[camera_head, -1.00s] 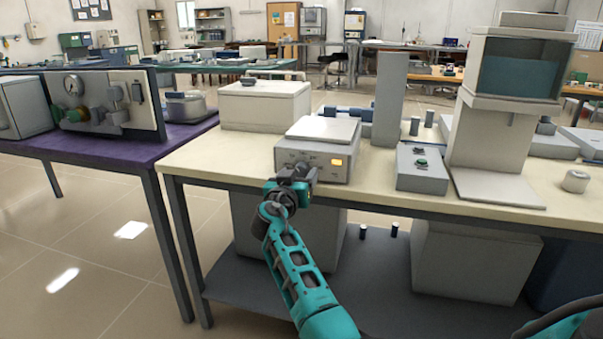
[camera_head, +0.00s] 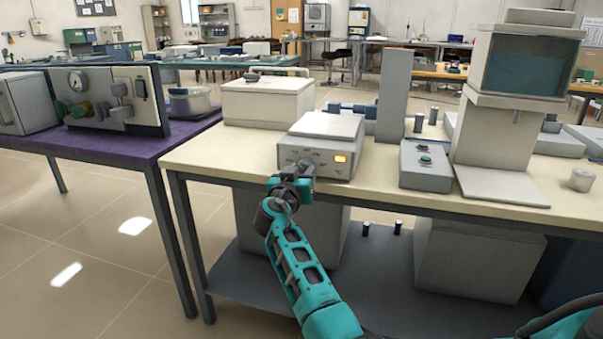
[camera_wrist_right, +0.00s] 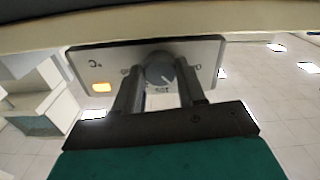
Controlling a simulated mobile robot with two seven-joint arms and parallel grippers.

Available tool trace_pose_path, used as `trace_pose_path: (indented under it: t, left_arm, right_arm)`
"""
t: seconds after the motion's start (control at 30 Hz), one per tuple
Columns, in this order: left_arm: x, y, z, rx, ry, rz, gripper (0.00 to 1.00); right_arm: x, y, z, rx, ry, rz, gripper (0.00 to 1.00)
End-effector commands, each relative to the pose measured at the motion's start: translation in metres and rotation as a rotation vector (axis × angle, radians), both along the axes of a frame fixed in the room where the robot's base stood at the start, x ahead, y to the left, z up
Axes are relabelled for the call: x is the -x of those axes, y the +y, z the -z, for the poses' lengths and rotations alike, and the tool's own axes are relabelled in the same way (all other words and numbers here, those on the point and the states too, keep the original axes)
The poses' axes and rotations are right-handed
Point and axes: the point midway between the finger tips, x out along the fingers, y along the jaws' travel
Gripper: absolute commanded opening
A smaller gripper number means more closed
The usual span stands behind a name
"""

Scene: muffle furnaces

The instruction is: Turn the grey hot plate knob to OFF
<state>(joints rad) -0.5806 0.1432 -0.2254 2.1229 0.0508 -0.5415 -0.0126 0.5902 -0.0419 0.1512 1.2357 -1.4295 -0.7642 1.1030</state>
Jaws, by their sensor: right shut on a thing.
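The hot plate (camera_head: 315,158) is a light grey box with a flat pale top plate, near the front edge of the cream bench. Its front panel has a lit orange display on the right. The grey knob (camera_wrist_right: 160,70) shows in the right wrist view on that panel, upside down there, with a light pointer line and partly readable marks around it. My right gripper (camera_head: 302,168) is at the left part of the panel, with a finger on each side of the knob, shut on it. In the head view the gripper hides the knob. My left gripper is out of view.
A grey box with a green button (camera_head: 426,168) stands to the right on the bench (camera_head: 385,192). A white lidded box (camera_head: 267,105) stands behind left. A tall apparatus (camera_head: 497,135) stands farther right. A purple-topped table (camera_head: 100,143) is at the left.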

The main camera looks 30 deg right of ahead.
Motion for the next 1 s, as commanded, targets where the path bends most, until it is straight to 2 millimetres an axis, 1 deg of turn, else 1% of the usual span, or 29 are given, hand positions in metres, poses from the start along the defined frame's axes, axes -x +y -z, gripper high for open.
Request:
trace_pose_path:
  t: [0.23, 0.37, 0.57, 1.0]
  left_arm:
    - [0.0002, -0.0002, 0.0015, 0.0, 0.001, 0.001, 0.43]
    - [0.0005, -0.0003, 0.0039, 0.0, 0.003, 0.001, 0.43]
    - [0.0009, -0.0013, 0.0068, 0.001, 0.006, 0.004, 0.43]
    - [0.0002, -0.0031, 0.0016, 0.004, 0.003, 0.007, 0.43]
  right_arm:
    - [-0.0001, -0.0003, -0.0002, 0.017, 0.017, 0.0, 0.09]
    - [-0.0001, -0.0003, -0.0002, 0.052, 0.056, -0.001, 0.09]
    - [0.0, -0.0004, -0.0002, 0.139, 0.159, 0.0, 0.09]
    - [0.0, -0.0006, -0.0018, 0.359, 0.416, -0.001, 0.09]
